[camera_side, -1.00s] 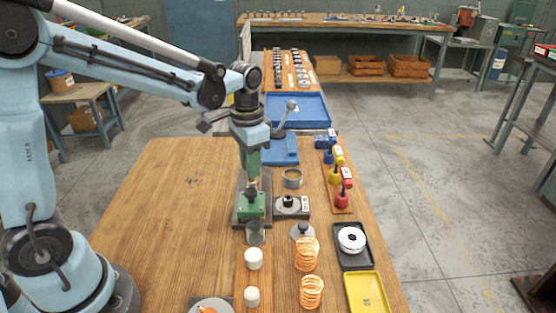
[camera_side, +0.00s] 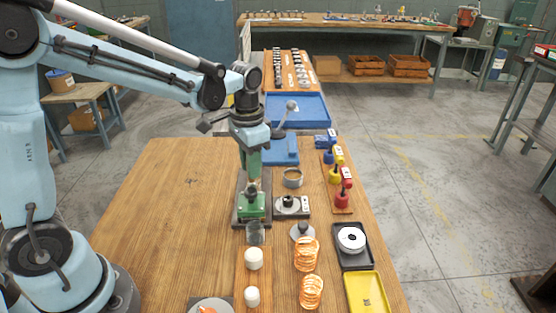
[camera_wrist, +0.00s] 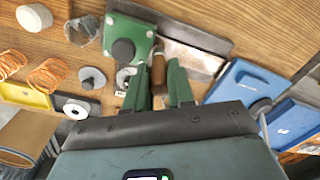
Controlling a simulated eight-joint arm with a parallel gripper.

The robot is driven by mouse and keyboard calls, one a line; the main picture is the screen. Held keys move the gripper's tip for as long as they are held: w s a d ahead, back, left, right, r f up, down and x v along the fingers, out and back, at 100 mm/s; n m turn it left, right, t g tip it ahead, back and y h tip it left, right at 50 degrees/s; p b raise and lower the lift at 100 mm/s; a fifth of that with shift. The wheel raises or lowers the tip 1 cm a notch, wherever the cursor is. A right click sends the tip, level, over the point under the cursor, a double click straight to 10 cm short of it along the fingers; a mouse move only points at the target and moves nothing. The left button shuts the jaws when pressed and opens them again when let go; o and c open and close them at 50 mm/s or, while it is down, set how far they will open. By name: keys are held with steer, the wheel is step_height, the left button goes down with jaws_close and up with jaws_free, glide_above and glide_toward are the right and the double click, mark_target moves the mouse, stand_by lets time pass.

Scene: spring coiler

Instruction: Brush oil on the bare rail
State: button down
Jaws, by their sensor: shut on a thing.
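My gripper (camera_wrist: 160,88) is shut on a brush with a brown wooden handle (camera_wrist: 158,68), held between the green fingers. In the side view my gripper (camera_side: 252,172) points down above the green block (camera_side: 251,206) on a dark base plate. The wrist view shows the same green block (camera_wrist: 118,32) with a dark round knob, and a pale metal strip (camera_wrist: 190,59) beside it, likely the rail. The brush is close to the near end of the strip. Its bristles are hidden, so I cannot tell whether they touch anything.
A clear cup (camera_side: 255,233) stands just in front of the green block. White cylinders (camera_side: 254,259), orange coils (camera_side: 307,254), a black tray (camera_side: 354,261) and a yellow tray (camera_side: 368,293) lie nearby. Small coloured bottles (camera_side: 342,198) stand right. The table's left side is clear.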

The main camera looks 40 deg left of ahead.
steer(key=shift+f, duration=0.45)
stand_by(0.4)
steer(key=shift+w+a, duration=1.3)
steer(key=shift+w+a, duration=0.1)
steer(key=shift+w+a, duration=0.55)
steer(key=shift+a, duration=0.1)
steer(key=shift+w+a, duration=0.65)
steer(key=shift+w, duration=0.05)
steer(key=shift+a, duration=0.1)
